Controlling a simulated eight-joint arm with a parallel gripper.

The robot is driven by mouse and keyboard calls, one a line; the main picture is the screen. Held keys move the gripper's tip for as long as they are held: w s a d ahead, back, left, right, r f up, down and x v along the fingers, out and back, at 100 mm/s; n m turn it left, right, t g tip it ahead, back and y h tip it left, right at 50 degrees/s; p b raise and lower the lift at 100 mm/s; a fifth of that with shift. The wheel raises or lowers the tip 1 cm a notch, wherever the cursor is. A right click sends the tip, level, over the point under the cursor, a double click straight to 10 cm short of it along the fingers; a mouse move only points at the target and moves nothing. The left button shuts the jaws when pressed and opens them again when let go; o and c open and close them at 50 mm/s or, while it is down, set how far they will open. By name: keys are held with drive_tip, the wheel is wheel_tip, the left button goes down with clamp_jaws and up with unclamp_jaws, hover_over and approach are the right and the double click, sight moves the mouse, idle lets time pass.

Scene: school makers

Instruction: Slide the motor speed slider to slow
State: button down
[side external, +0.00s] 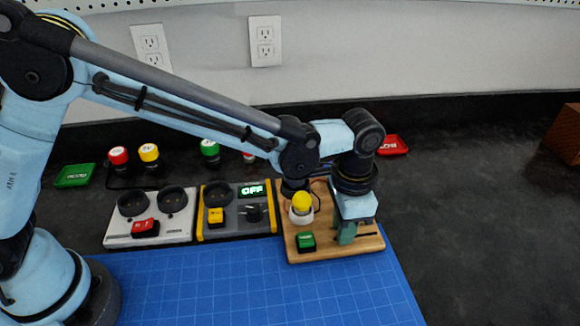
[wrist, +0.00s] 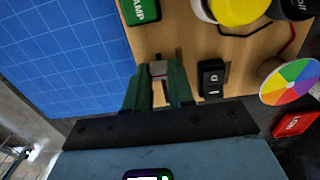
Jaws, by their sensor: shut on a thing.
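The motor speed slider's grey knob (wrist: 158,69) shows between the two green fingers of my gripper (wrist: 159,84) in the wrist view. The fingers are closed on the knob, one on each side. In the side view my gripper (side external: 345,238) points down at the right front of the wooden board (side external: 318,254), and it hides the knob there. A dark slot (side external: 370,235) runs to the right of the fingers. I cannot read any slow or fast marking.
On the board are a green LAMP block (side external: 306,241), a yellow-topped lamp (side external: 302,203), a black rocker switch (wrist: 211,78) and a coloured wheel (wrist: 290,83). The blue mat (side external: 250,290) is clear.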

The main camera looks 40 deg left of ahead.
drive_tip(key=shift+s+a, duration=0.25)
drive_tip(key=shift+a, duration=0.05)
drive_tip(key=c, duration=1)
unclamp_jaws()
drive_tip(key=shift+o, duration=0.2)
wheel_tip(320, 180, up, 12)
